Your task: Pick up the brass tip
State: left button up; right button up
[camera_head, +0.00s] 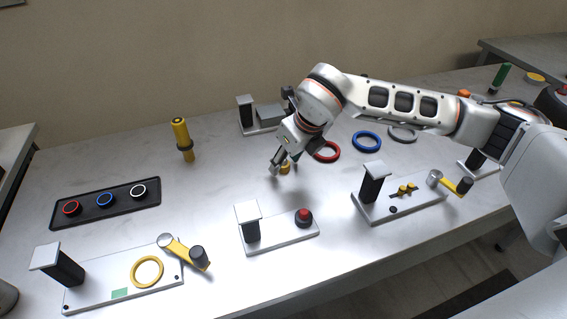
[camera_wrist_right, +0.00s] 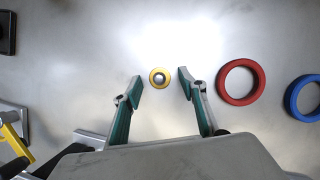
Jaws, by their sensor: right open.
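The brass tip (camera_wrist_right: 159,77) is a small round yellow ring-shaped piece with a pale centre in the right wrist view. It lies on the table between the open fingers of my right gripper (camera_wrist_right: 158,86), with a gap on both sides. In the head view the brass tip (camera_head: 285,168) shows just under my right gripper (camera_head: 285,163), partly hidden by the fingers. My left gripper is not in view.
A red ring (camera_head: 326,151), a blue ring (camera_head: 367,141) and a grey ring (camera_head: 403,133) lie right of the tip. Clamp stations (camera_head: 283,236) stand along the front. A yellow cylinder (camera_head: 182,138) and a black tray (camera_head: 84,207) are on the left.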

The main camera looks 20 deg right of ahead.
jog(key=shift+w+f, duration=0.15)
jog(key=shift+f, duration=0.2)
jog(key=shift+c, duration=0.4)
jog(key=c, duration=1)
